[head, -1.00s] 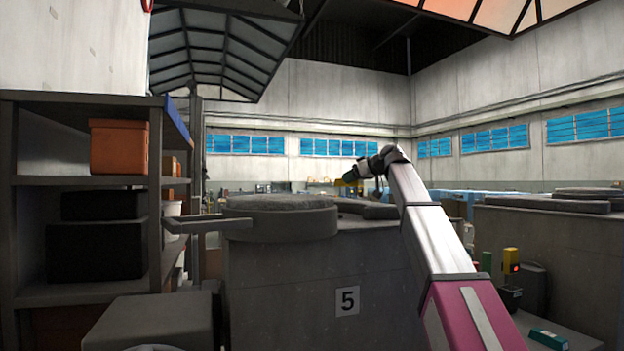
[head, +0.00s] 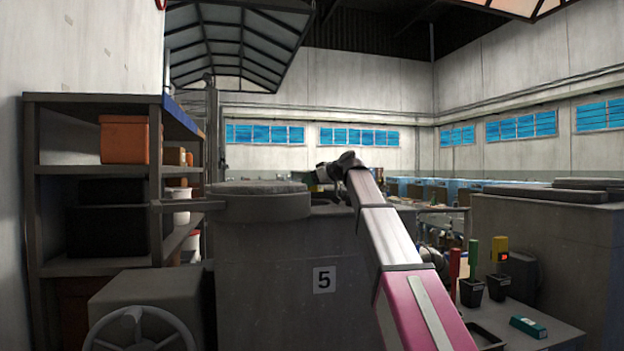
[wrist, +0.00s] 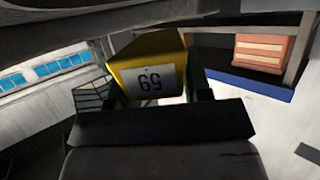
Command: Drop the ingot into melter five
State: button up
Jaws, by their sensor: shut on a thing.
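My gripper (wrist: 155,92) is shut on a yellow block with a white number label, which I take to be the ingot (wrist: 140,72); the label looks upside down in the wrist view. In the head view my gripper (head: 318,174) is small, at the end of my arm, above the far part of melter five (head: 270,265). Melter five is a grey block with a "5" plate. A thick round lid (head: 258,203) with a bar handle sits on its top, left of my gripper.
A shelf with an orange box (head: 123,139) stands at left; the box's shelf also shows in the wrist view (wrist: 250,88). A grey box with a handwheel (head: 140,330) stands in front of it. At right is a low table (head: 570,338) with coloured tools in black cups.

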jog(key=o, duration=1.2)
jog(key=shift+d, duration=0.1)
jog(key=shift+o, duration=0.2)
jog(key=v, duration=1)
jog(key=shift+s+d+r, duration=0.15)
jog(key=shift+s+d, duration=0.05)
jog(key=shift+d, duration=0.1)
